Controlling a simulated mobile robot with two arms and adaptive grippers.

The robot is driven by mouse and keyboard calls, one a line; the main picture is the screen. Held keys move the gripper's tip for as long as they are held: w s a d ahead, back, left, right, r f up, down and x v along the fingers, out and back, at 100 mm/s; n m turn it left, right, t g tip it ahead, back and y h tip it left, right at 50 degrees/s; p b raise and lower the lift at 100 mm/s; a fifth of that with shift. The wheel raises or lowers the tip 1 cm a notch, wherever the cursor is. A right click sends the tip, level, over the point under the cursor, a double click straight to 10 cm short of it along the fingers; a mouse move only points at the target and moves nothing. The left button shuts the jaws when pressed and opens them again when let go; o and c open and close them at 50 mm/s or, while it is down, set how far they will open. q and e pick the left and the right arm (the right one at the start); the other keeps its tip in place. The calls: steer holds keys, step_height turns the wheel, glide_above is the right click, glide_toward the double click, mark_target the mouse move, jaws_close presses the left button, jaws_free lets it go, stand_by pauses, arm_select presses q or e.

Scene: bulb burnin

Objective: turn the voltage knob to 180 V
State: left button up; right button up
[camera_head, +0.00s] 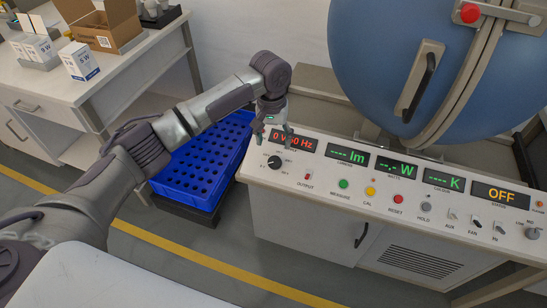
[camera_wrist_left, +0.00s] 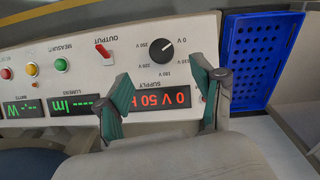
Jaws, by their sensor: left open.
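The voltage knob (camera_head: 274,162) is a round black dial on the left end of the white control panel, with voltage marks around it. It also shows in the left wrist view (camera_wrist_left: 160,48), upside down; its pointer is too small to read surely. The red supply display (camera_head: 293,140) above it reads 0 V 50 Hz, partly covered by my gripper in the head view. My left gripper (camera_head: 273,132) hangs over the panel's left end, near the display. In the left wrist view its fingers (camera_wrist_left: 160,80) are spread and empty, apart from the knob. My right gripper is not in view.
The red output switch (camera_head: 308,177) is just right of the knob, with coloured buttons farther right. A blue perforated crate (camera_head: 200,165) stands left of the panel. A blue sphere (camera_head: 385,50) rises behind it. Boxes (camera_head: 78,61) sit on a bench at the far left.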

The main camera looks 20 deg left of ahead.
mark_target(274, 161)
arm_select(q)
step_height(274, 161, down, 8)
steer(key=shift+w+f, duration=0.1)
steer(key=shift+f, duration=0.6)
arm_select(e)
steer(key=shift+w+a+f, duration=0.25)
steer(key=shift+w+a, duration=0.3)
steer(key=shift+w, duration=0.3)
